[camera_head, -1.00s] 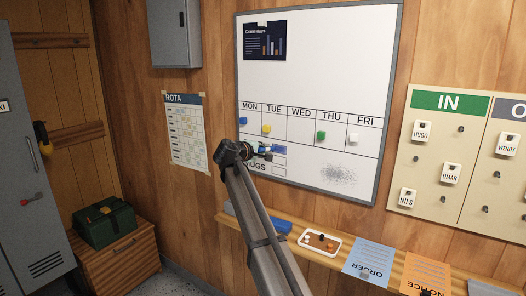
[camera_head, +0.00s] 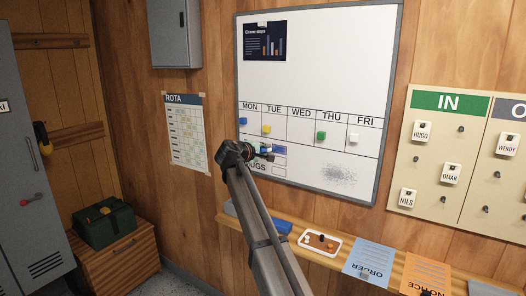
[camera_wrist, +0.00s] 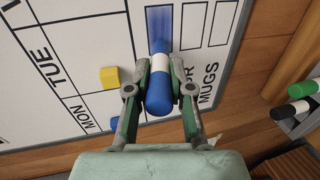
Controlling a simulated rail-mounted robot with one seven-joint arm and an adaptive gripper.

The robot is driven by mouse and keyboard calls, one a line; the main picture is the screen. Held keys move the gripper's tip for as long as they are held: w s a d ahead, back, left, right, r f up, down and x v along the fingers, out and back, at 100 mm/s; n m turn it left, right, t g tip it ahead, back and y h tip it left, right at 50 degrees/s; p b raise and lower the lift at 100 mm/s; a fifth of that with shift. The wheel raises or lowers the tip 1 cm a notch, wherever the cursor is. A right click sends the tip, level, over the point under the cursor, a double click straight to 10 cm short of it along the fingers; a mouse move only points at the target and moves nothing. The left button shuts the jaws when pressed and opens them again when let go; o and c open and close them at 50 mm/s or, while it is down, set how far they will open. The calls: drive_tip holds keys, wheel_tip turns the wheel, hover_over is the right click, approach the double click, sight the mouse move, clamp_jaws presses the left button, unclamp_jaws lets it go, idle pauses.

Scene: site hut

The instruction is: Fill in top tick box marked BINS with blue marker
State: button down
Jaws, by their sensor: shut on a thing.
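My gripper (camera_wrist: 160,88) is shut on the blue marker (camera_wrist: 159,100), which has a white band and points at the whiteboard (camera_head: 310,60). In the wrist view the marker's front end overlaps the top tick box (camera_wrist: 160,20), which looks largely blue; whether the tip touches cannot be told. The box's blue also shows in the head view (camera_head: 279,149). Its BINS label is hidden by my gripper. Two other boxes (camera_wrist: 192,25) look white; the MUGS label (camera_wrist: 208,83) is readable. In the head view my gripper (camera_head: 262,151) is at the board's lower left.
Coloured magnets (camera_head: 266,129) sit under the weekday headings. A wooden ledge (camera_head: 330,260) below holds a white tray (camera_head: 333,249), a blue object (camera_head: 281,225) and papers. Green and black markers (camera_wrist: 299,108) show at the wrist view's right. An IN board (camera_head: 436,150) hangs right.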

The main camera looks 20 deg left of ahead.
drive_tip(key=shift+d, duration=0.25)
drive_tip(key=shift+s+d, duration=0.15)
drive_tip(key=shift+d, duration=0.25)
drive_tip(key=shift+d, duration=0.1)
idle(0.3)
drive_tip(key=shift+d, duration=0.35)
drive_tip(key=shift+d, duration=0.1)
drive_tip(key=shift+s+d, duration=0.1)
drive_tip(key=shift+d, duration=0.35)
drive_tip(key=shift+s, duration=0.1)
idle(0.4)
drive_tip(key=shift+a, duration=0.2)
idle(0.8)
drive_tip(key=shift+a, duration=0.3)
